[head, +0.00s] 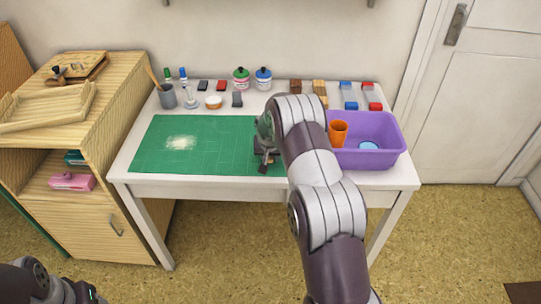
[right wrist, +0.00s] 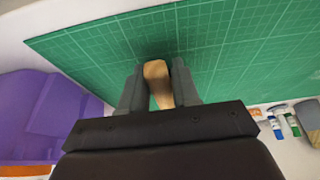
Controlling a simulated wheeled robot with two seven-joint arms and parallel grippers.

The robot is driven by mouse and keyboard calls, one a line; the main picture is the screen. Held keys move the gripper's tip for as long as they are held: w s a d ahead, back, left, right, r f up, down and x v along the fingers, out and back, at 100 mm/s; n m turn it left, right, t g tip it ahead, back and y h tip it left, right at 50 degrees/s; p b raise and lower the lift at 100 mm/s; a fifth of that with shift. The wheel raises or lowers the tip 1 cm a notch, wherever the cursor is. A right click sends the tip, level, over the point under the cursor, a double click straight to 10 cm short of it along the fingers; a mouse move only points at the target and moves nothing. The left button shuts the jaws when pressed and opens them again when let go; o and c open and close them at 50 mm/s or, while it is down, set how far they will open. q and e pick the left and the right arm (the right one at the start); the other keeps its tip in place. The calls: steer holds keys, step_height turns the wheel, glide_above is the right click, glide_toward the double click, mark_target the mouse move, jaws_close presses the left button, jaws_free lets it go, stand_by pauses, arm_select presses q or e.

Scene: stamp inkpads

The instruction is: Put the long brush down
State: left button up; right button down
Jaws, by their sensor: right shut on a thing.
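My right gripper (head: 266,156) is over the right part of the green cutting mat (head: 215,160). In the right wrist view my right gripper (right wrist: 159,88) is shut on a pale wooden piece, the long brush (right wrist: 157,80), seen end-on between the two dark fingers. The brush's far end is hidden, and I cannot tell whether it touches the mat. In the head view my right arm and gripper mostly hide the brush. My left gripper (head: 84,292) shows only as a dark part at the bottom left edge; its jaws are unclear.
A purple bin (head: 388,159) with an orange cup (head: 338,132) stands at the table's right. A grey cup (head: 167,97) with a stick stands at the back left. Jars, inkpads and blocks line the back. A wooden cabinet (head: 85,215) is left. The mat's left half has a pale patch.

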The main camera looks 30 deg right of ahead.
steer(key=shift+f, duration=0.1)
steer(key=c, duration=0.8)
jaws_free()
